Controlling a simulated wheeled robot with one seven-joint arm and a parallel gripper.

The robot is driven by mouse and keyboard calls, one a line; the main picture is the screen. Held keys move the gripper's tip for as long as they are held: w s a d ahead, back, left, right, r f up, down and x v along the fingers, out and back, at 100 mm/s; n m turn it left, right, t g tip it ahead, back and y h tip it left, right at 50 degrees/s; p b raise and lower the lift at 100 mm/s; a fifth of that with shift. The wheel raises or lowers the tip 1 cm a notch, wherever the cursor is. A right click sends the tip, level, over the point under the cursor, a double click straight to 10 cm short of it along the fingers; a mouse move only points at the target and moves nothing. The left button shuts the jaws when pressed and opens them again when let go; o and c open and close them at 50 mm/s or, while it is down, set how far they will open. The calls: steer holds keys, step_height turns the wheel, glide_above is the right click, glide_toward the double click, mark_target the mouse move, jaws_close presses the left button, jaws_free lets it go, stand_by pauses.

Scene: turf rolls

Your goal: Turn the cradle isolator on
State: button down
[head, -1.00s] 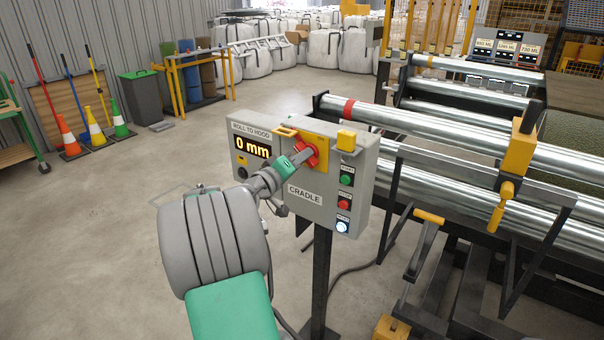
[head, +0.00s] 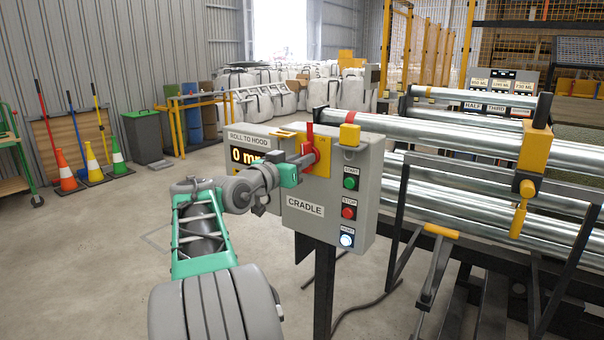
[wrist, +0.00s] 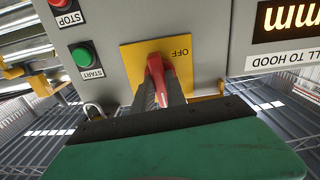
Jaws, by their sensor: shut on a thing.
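The grey cradle control box (head: 358,190) stands on a dark post and is labelled CRADLE. Its isolator is a red rotary handle (head: 310,133) on a yellow plate (head: 322,168). The handle stands upright in the head view. In the wrist view the red handle (wrist: 160,67) shows upside down on the yellow plate (wrist: 132,57), with OFF printed to one side. My gripper (head: 303,160) reaches in from the left and is shut on the handle. In the wrist view its dark fingers (wrist: 160,98) lie on both sides of the handle. Any ON mark is hidden.
Green start (head: 351,183), red stop (head: 349,212) and a lit white button (head: 347,240) line the box's right side. A 0 mm display (head: 246,156) is partly hidden by my arm. Steel rollers (head: 440,140) and a frame stand close right. Open floor lies left.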

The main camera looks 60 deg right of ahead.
steer(key=shift+f+m+b, duration=0.1)
steer(key=shift+m+b, duration=0.3)
steer(key=shift+b, duration=0.05)
steer(key=c, duration=1.4)
jaws_free()
steer(key=shift+o, duration=0.2)
steer(key=shift+a, duration=0.1)
steer(key=w+a, duration=0.1)
steer(key=a, duration=0.6)
steer(key=shift+a, duration=0.25)
steer(key=shift+w, duration=0.1)
